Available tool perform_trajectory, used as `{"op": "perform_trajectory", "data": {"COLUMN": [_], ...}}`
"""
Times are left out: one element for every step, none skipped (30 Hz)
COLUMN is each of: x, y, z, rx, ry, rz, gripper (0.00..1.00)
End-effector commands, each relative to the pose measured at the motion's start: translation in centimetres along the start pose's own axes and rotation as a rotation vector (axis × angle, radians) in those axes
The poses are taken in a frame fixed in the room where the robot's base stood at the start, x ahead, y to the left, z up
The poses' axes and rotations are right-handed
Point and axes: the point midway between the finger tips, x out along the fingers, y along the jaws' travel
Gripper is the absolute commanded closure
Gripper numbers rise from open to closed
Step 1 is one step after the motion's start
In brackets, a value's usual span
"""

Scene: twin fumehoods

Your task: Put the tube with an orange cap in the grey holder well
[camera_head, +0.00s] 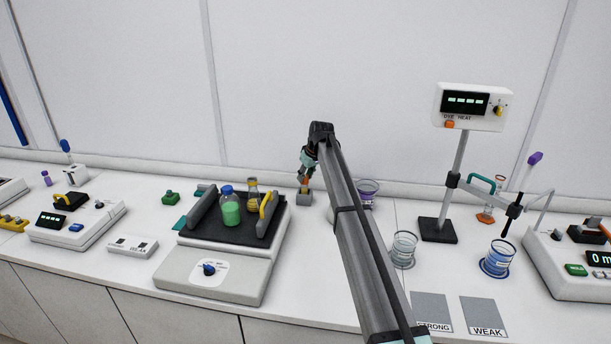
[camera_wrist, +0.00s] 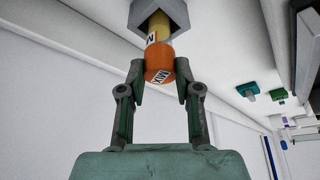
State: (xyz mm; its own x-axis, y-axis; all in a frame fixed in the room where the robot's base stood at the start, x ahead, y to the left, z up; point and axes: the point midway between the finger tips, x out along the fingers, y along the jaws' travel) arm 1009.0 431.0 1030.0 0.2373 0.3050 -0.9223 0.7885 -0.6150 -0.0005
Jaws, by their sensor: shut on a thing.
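The tube with an orange cap (camera_wrist: 159,60) is between the fingers of my gripper (camera_wrist: 160,78) in the wrist view. In the head view my gripper (camera_head: 304,174) is shut on the cap (camera_head: 306,182), directly above the small grey holder (camera_head: 304,198). The tube looks about upright.
A shaker (camera_head: 225,270) carrying a green bottle (camera_head: 230,210) and a yellow flask (camera_head: 252,197) stands left of the holder. A purple-rimmed beaker (camera_head: 367,194) stands to the right, near my arm. A stand with a display (camera_head: 466,105) is farther right.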

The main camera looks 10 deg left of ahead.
Motion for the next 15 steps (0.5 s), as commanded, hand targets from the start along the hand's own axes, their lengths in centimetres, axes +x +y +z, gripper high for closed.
{"op": "perform_trajectory", "data": {"x": [0.18, 0.27, 0.31, 0.26, 0.25, 0.24, 0.24, 0.24, 0.23, 0.23, 0.23, 0.23, 0.22, 0.18, 0.09], "y": [0.0, 0.0, 0.0, 0.0, 0.0, 0.0, 0.0, 0.0, 0.0, 0.0, 0.0, 0.0, 0.0, 0.0, 0.0], "z": [0.08, 0.12, 0.13, 0.11, 0.11, 0.11, 0.11, 0.11, 0.11, 0.11, 0.11, 0.1, 0.09, 0.08, 0.04], "rx": [0.0, 0.0, 0.0, 0.0, 0.0, 0.0, 0.0, 0.0, 0.0, 0.0, 0.0, 0.0, 0.0, 0.0, 0.0], "ry": [0.0, 0.0, 0.0, 0.0, 0.0, 0.0, 0.0, 0.0, 0.0, 0.0, 0.0, 0.0, 0.0, 0.0, 0.0], "rz": [0.0, 0.0, 0.0, 0.0, 0.0, 0.0, 0.0, 0.0, 0.0, 0.0, 0.0, 0.0, 0.0, 0.0, 0.0], "gripper": [1.0, 1.0, 0.64, 0.53, 0.42, 0.42, 0.42, 0.42, 0.42, 0.42, 0.42, 0.42, 0.42, 0.42, 0.42]}}
